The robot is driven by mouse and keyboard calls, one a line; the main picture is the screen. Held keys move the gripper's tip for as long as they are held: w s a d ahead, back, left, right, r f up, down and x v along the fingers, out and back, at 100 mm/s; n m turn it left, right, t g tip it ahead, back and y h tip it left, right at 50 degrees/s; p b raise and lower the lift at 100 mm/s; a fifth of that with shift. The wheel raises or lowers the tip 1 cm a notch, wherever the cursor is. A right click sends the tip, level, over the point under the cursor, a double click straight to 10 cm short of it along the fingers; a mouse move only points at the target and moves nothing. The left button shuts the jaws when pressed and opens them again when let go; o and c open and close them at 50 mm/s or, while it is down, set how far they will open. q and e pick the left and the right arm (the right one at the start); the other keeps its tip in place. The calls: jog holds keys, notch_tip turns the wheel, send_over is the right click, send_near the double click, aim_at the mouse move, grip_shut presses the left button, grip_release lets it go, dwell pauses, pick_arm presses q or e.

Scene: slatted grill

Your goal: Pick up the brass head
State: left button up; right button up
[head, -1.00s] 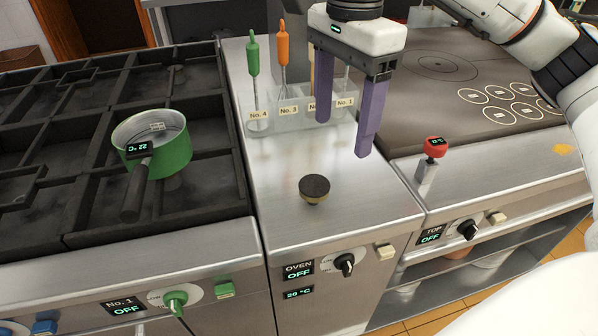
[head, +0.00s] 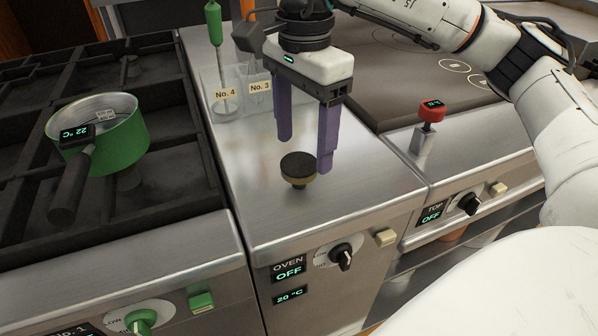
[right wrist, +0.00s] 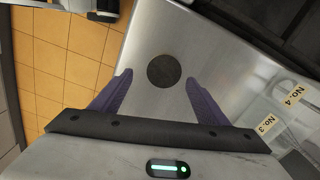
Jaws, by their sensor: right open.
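The brass head (head: 298,170) is a small round piece with a dark flat top and a brass-coloured lower rim. It stands on the steel counter (head: 235,170) between the two cooktops. My right gripper (head: 304,155) is open, with its purple fingers pointing down just behind and above the brass head. In the right wrist view, the brass head (right wrist: 164,71) shows as a dark disc, centred between and a little beyond the open fingertips (right wrist: 158,80). Nothing is between the fingers' pads. My left gripper is not in view.
A green pot (head: 118,143) stands on the black slatted grill (head: 160,75) at left. Clear labelled holders (head: 228,98) with utensils stand behind the gripper. A red-topped device (head: 430,112) stands at right. Knobs line the front. The counter around the head is clear.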

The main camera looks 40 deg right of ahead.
aim_at(299, 162)
jog(key=f, duration=0.6)
jog(key=shift+w+a+f, duration=0.2)
jog(key=shift+w+f, duration=0.15)
jog(key=c, duration=1.3)
jog(key=shift+r, duration=5.1)
